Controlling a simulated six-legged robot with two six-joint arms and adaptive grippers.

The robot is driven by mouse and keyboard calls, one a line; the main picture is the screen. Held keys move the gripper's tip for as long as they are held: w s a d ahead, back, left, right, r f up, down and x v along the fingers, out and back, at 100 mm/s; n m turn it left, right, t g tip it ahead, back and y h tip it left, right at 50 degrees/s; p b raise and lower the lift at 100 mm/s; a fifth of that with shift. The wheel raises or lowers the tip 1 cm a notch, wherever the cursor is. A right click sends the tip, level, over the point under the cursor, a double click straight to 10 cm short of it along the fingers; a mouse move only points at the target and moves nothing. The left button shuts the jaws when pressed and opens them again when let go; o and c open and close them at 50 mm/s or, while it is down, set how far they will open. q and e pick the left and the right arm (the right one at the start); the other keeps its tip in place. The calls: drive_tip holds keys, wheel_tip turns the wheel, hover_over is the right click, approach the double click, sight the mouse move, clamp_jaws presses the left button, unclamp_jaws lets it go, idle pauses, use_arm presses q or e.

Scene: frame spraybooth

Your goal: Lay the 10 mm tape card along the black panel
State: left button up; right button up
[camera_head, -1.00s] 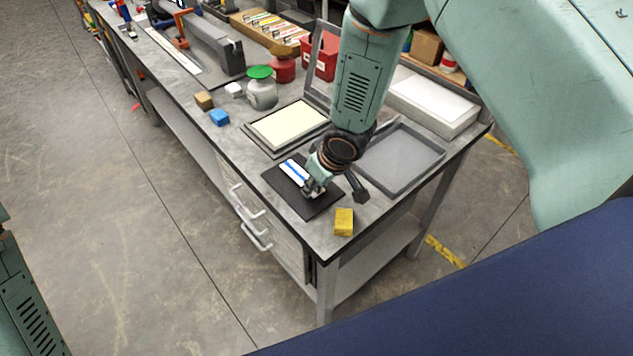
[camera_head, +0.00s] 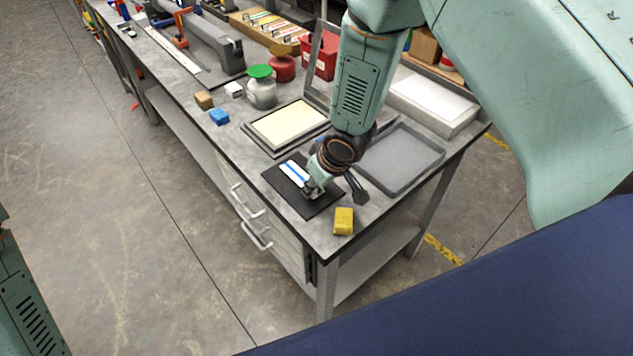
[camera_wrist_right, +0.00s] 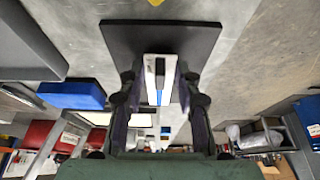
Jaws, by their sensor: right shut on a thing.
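The black panel (camera_head: 325,204) lies flat near the front corner of the workbench; it also shows in the right wrist view (camera_wrist_right: 122,36). The tape card (camera_head: 294,172) is white with a blue stripe. My right gripper (camera_head: 313,190) is over the panel and shut on the card. In the right wrist view the card (camera_wrist_right: 149,75) stands between the two fingers (camera_wrist_right: 158,82) with the panel behind it. The gripper hides the card's near end in the head view. I cannot tell whether the card touches the panel. My left gripper is out of view.
A yellow block (camera_head: 343,221) sits close to the panel, by the bench edge. A cream-filled tray (camera_head: 287,124) and an empty grey tray (camera_head: 402,158) lie behind. A blue block (camera_head: 219,117), a green-lidded jar (camera_head: 262,92) and a red container (camera_head: 283,68) stand further left.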

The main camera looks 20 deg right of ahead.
drive_tip(key=shift+f, duration=0.35)
idle(0.4)
idle(0.8)
drive_tip(key=o, duration=0.9)
drive_tip(key=shift+o, duration=0.4)
drive_tip(key=shift+f, duration=0.1)
drive_tip(key=o, duration=0.4)
drive_tip(key=shift+r+p, duration=3.1)
drive_tip(key=shift+p, duration=0.25)
